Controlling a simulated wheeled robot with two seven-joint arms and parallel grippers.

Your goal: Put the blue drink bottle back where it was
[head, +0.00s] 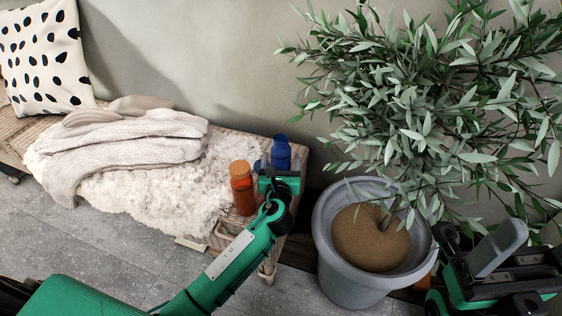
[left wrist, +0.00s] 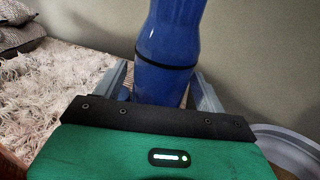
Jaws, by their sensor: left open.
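The blue drink bottle (head: 281,151) stands upright at the right end of the woven bench (head: 309,158), near the wall. In the left wrist view the bottle (left wrist: 168,45) rises upright between the two grey fingers, with its top out of frame. My left gripper (head: 279,168) is open, with one finger on each side of the bottle and a visible gap beside it. The gripper hides the bottle's lower part in the head view. My right gripper (head: 490,262) is at the right edge, away from the bottle; its jaw opening is unclear.
An amber bottle with an orange cap (head: 242,188) stands just left of my left gripper. A fluffy white throw (head: 150,195), a knitted blanket (head: 130,150) and a spotted cushion (head: 45,55) cover the bench further left. A potted plant (head: 325,235) stands right of the bench.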

